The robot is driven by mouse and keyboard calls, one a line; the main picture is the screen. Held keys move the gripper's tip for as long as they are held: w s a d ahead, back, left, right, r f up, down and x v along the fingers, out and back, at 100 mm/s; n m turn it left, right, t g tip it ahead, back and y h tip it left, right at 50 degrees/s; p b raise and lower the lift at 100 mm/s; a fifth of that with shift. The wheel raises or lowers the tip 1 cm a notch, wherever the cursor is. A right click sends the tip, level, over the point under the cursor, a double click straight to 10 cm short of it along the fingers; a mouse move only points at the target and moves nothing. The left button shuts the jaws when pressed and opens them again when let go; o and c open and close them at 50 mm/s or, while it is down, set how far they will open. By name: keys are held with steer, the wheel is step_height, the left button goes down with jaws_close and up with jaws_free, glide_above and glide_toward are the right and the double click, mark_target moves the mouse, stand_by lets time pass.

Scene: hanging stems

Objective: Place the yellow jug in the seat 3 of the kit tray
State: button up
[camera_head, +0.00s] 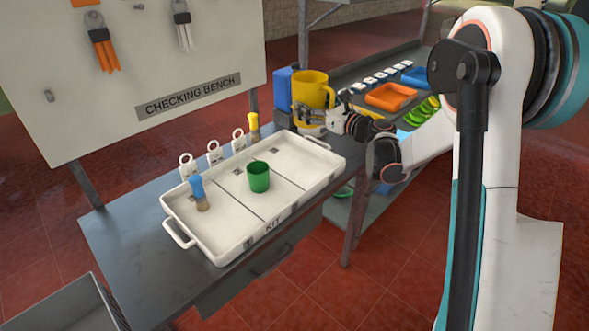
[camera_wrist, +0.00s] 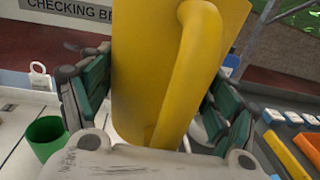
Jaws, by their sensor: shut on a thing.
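The white kit tray (camera_head: 248,238) lies on the bench with three compartments. A blue-handled brush (camera_head: 198,190) stands in the left one and a green cup (camera_head: 258,177) in the middle one. The right compartment (camera_head: 296,161) looks empty. The seat numbers are too small to read.
A yellow-handled tool (camera_head: 254,125) stands by the tray's back edge, near several white tags (camera_head: 214,154). A blue container (camera_head: 283,88) is close behind the jug. A side shelf holds an orange tray (camera_head: 391,97) and green items. The checking board (camera_head: 140,70) rises behind the bench.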

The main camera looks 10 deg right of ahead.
steer(key=shift+w+d+r+n+g+y, duration=0.15)
steer(key=shift+d+n+g+y, duration=0.3)
steer(key=shift+y, duration=0.25)
step_height(320, 180, down, 20)
steer(key=b, duration=0.7)
steer(key=shift+b, duration=0.35)
steer(key=shift+r, duration=0.1)
steer(key=o, duration=1.1)
